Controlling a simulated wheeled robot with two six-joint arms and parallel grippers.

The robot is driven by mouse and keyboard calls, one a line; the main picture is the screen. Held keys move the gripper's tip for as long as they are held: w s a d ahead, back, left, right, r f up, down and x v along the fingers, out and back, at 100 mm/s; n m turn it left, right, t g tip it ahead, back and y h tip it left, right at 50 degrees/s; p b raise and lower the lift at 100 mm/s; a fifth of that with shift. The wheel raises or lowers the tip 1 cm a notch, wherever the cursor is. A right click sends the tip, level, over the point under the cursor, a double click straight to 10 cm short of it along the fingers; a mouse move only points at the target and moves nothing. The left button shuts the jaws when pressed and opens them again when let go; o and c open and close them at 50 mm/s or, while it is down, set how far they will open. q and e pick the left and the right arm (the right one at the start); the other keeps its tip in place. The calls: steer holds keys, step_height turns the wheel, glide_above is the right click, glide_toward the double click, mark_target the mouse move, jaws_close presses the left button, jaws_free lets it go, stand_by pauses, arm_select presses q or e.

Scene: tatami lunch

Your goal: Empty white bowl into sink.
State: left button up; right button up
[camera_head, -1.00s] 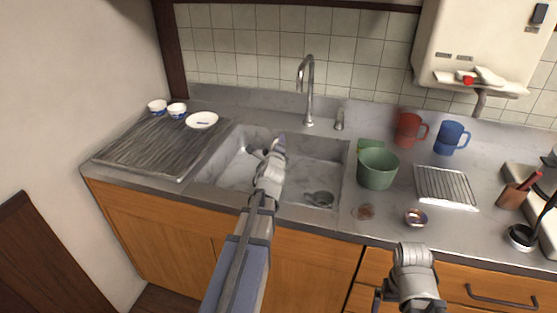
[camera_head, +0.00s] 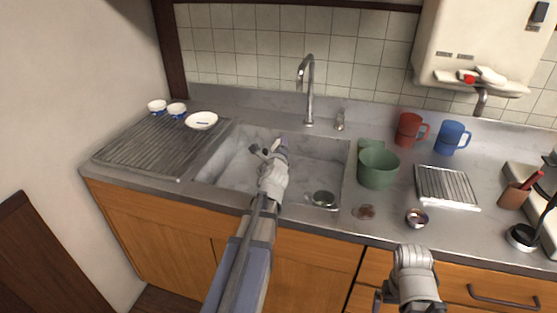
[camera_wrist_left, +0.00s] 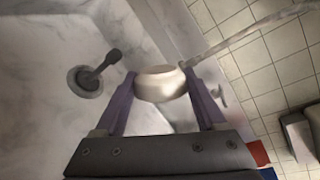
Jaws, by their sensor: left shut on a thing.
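In the left wrist view, my left gripper (camera_wrist_left: 160,105) is shut on a white bowl (camera_wrist_left: 160,84), with a purple finger at each side of it. I cannot tell whether anything is in the bowl. In the head view, my left gripper (camera_head: 272,150) is over the sink (camera_head: 228,170), and the bowl is hidden from that side. The marble-look sink also shows in the left wrist view (camera_wrist_left: 40,125). My right gripper (camera_head: 384,298) is low in the head view, in front of the counter; its fingers do not show clearly.
The dark drain (camera_head: 322,198) is at the sink's front right, and the tap (camera_head: 309,90) stands behind. A green pot (camera_head: 378,168), red mug (camera_head: 408,130) and blue mug (camera_head: 451,137) stand to the right. A white dish (camera_head: 202,120) and two small bowls are at left.

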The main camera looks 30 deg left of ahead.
arm_select(q)
steer(key=shift+w+d+f+m+t+y+b, duration=0.15)
steer(key=shift+d+m+y+b, duration=0.1)
steer(key=shift+m+b, duration=0.35)
steer(key=shift+s+d+f+m+t+y+b, duration=0.1)
steer(key=shift+m+y+b, duration=0.1)
steer(key=shift+m+b, duration=0.45)
steer(key=shift+w+d+f+m+t+y+b, duration=0.2)
steer(key=shift+m+b, duration=0.25)
steer(key=shift+m, duration=0.3)
stand_by(1.7)
steer(key=shift+s+r, duration=0.15)
stand_by(0.6)
steer(key=shift+a+r+n+h+p, duration=0.2)
steer(key=shift+a+n+h+p, duration=0.05)
steer(key=shift+n+p, duration=0.75)
steer(key=shift+g, duration=0.25)
